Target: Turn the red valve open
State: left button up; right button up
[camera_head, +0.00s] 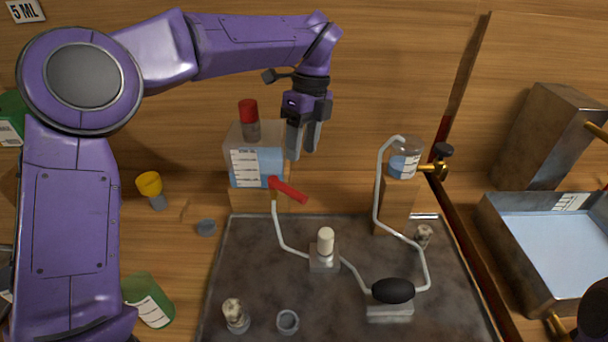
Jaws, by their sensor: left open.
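The red valve handle (289,191) is a short red bar at the upper left end of a thin white tube. It slants down to the right, in front of a clear container of blue liquid (268,165). My left gripper (303,152) points down, its two fingers apart with nothing between them. In the picture it is just above the red handle, and no contact shows. The gap in depth is hard to judge. My right gripper is not in view.
A dark metal tray (260,290) holds the tube, a block with a white knob (325,241) and a black bulb (393,290). A jar (405,158) stands on a wooden block at the right. A metal water basin (545,250) is farther right. A green bottle (149,300) lies left of the tray.

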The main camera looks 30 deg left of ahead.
aim_at(295, 191)
pick_arm(q)
jog(key=f, duration=0.3)
jog(key=s+f, duration=0.1)
jog(key=f, duration=0.2)
jog(key=s+f, duration=0.1)
jog(key=f, duration=0.2)
jog(key=shift+s+a+f, duration=0.2)
jog(key=shift+f, duration=0.2)
grip_shut()
